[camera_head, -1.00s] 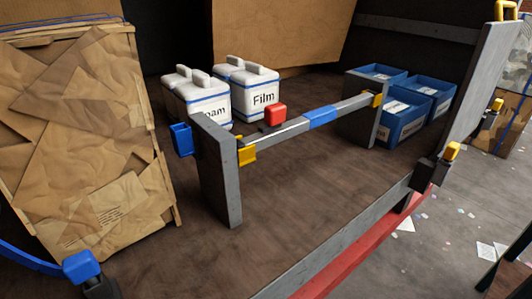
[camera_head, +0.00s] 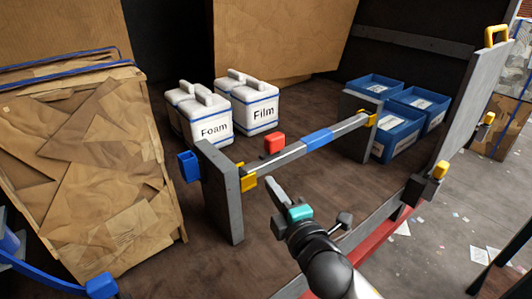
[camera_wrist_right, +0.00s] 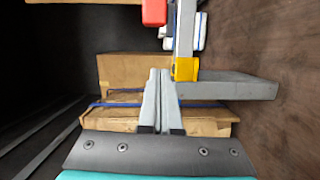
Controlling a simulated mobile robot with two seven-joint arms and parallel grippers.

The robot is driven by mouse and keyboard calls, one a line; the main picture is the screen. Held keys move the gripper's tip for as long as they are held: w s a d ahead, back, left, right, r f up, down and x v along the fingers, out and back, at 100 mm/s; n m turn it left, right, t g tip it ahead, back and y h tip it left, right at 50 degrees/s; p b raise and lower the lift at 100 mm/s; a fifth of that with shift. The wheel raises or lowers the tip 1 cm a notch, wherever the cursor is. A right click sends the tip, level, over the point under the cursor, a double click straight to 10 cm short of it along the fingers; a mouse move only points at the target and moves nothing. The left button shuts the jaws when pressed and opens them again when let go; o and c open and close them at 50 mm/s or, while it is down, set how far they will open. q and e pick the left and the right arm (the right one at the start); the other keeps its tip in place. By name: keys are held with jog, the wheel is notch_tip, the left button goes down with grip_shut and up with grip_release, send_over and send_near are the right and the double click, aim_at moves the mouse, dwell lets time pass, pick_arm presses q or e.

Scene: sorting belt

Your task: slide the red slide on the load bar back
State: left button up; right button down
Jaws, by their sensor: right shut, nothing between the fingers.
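The load bar (camera_head: 346,128) is a grey beam spanning two grey upright plates, with a blue sleeve (camera_head: 316,138) near its middle and yellow brackets at its ends. The red slide (camera_head: 274,143) sits on the bar towards its left end; it also shows at the top of the right wrist view (camera_wrist_right: 154,12). My right gripper (camera_head: 276,196) is shut and empty, in front of and below the bar's left end. In the right wrist view its fingers (camera_wrist_right: 161,88) are together, beside the yellow bracket (camera_wrist_right: 186,69). My left gripper is not in view.
White jugs marked Foam (camera_head: 214,130) and Film (camera_head: 263,115) stand behind the bar. Blue bins (camera_head: 397,140) stand at the back right. A large wrapped carton (camera_head: 80,170) is at the left. A grey rail with a red beam (camera_head: 385,235) runs along the front right.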

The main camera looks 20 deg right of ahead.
aim_at(271, 146)
jog(key=shift+w+a+r+n+y, duration=0.2)
jog(key=shift+a+r+n+y, duration=0.1)
jog(key=shift+r+n, duration=0.15)
jog(key=shift+w, duration=0.1)
jog(key=w, duration=0.6)
jog(key=w+p, duration=0.1)
jog(key=w, duration=0.3)
jog(key=shift+a, duration=0.35)
jog(key=d, duration=0.1)
jog(key=w+d+p, duration=0.1)
jog(key=d, duration=0.1)
jog(key=shift+w+d, duration=0.1)
jog(key=shift+d, duration=0.2)
